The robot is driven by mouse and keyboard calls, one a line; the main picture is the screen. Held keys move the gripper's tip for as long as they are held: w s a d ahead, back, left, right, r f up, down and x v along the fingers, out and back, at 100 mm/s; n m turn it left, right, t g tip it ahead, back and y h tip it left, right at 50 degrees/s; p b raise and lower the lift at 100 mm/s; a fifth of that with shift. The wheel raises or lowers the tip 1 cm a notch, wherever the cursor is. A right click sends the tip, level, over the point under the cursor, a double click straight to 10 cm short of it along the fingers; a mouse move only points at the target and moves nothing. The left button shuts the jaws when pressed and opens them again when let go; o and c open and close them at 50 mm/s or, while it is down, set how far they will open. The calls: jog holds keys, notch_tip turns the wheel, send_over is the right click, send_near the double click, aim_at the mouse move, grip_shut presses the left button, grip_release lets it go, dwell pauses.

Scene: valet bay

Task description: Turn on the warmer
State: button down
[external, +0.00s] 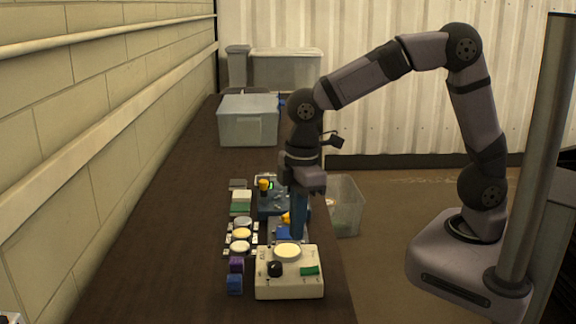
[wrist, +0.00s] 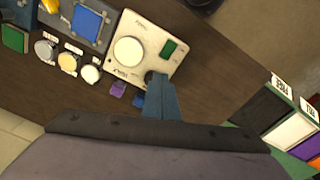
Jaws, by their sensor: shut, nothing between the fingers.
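The warmer is probably the cream box (external: 290,290) at the near end of the counter. It has a pale round plate (external: 287,250), a black knob (external: 275,269) and a green rectangular switch (external: 309,271). The box (wrist: 140,22) also shows in the wrist view, with the plate (wrist: 128,50) and the green switch (wrist: 169,49). My gripper (external: 297,236) is shut and empty, pointing down over the box. In the wrist view its blue fingertips (wrist: 159,82) overlap the black knob and partly hide it. I cannot tell whether they touch it.
Purple (external: 236,264) and blue (external: 235,284) blocks lie left of the box. Several round discs (external: 241,234) stand behind them. A blue-grey device (external: 270,210) sits farther back. A grey bin (external: 248,122) stands at the far end. The counter's left side is bare.

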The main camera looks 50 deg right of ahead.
aim_at(317, 268)
notch_tip(317, 268, up, 6)
jog(key=s+d+n+g+h, duration=0.1)
jog(key=d+n, duration=0.1)
jog(key=n, duration=1.1)
jog(key=shift+s+n, duration=0.3)
jog(key=shift+f, duration=0.2)
jog(key=f+p, duration=0.1)
jog(key=f, duration=0.3)
jog(key=s+f+p, duration=0.1)
jog(key=f, duration=0.4)
jog(key=d+f+p, duration=0.1)
jog(key=f, duration=0.3)
jog(key=shift+s+f+p, duration=0.15)
jog(key=shift+f+p, duration=0.2)
